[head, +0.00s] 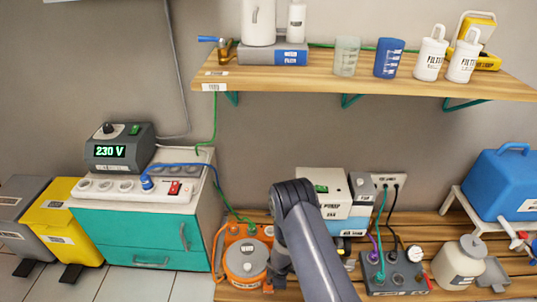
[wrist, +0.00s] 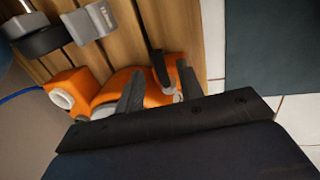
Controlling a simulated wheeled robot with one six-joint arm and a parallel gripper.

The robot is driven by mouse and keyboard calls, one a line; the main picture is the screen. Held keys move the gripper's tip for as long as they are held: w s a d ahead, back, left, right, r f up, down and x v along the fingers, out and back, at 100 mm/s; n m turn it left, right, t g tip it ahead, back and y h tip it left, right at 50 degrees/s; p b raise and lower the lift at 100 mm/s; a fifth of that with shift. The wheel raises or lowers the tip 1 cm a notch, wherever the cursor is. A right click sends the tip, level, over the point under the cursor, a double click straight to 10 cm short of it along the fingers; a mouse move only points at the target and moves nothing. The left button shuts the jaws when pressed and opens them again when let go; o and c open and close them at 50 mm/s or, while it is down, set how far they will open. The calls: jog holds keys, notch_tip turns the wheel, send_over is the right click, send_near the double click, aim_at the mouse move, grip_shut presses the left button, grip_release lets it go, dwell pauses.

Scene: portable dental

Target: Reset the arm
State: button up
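My gripper (wrist: 160,82) shows in the wrist view with its two dark fingers apart. Part of an orange body (wrist: 120,82) lies beyond and between the fingers, and a dark upright piece stands there too. I cannot tell whether the fingers touch either one. In the head view my arm (head: 310,240) rises from the bottom edge to a bent joint in front of the grey-and-white machine. The gripper end is low beside the orange round-topped unit (head: 246,262), mostly hidden behind my arm.
A slatted wooden bench (head: 445,238) carries a grey socket box (head: 396,276) with cables, a cream jar (head: 458,264) and a blue container (head: 503,184). A teal cabinet (head: 135,236) stands left. A loaded wooden shelf (head: 340,82) overhangs the bench. Tiled floor (wrist: 300,115) lies right in the wrist view.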

jog(key=shift+w+f, duration=0.1)
jog(key=shift+f, duration=0.4)
jog(key=shift+r, duration=0.1)
notch_tip(320, 180, up, 11)
jog(key=s+p, duration=0.2)
jog(key=p, duration=0.1)
jog(key=f+b, duration=0.1)
jog(key=f, duration=0.3)
jog(key=w+f+b, duration=0.1)
jog(key=f, duration=0.2)
jog(key=w+f+b, duration=0.1)
jog(key=f, duration=0.3)
jog(key=shift+f+b, duration=0.3)
jog(key=m+b, duration=0.1)
jog(key=b, duration=0.2)
jog(key=shift+s+a+m, duration=0.15)
jog(key=shift+s+m, duration=0.1)
jog(key=shift+m, duration=0.15)
jog(key=shift+s+r+m+h+b, duration=0.2)
jog(key=shift+s+m+h+b, duration=0.1)
jog(key=shift+m+b, duration=0.35)
jog(key=shift+r, duration=0.1)
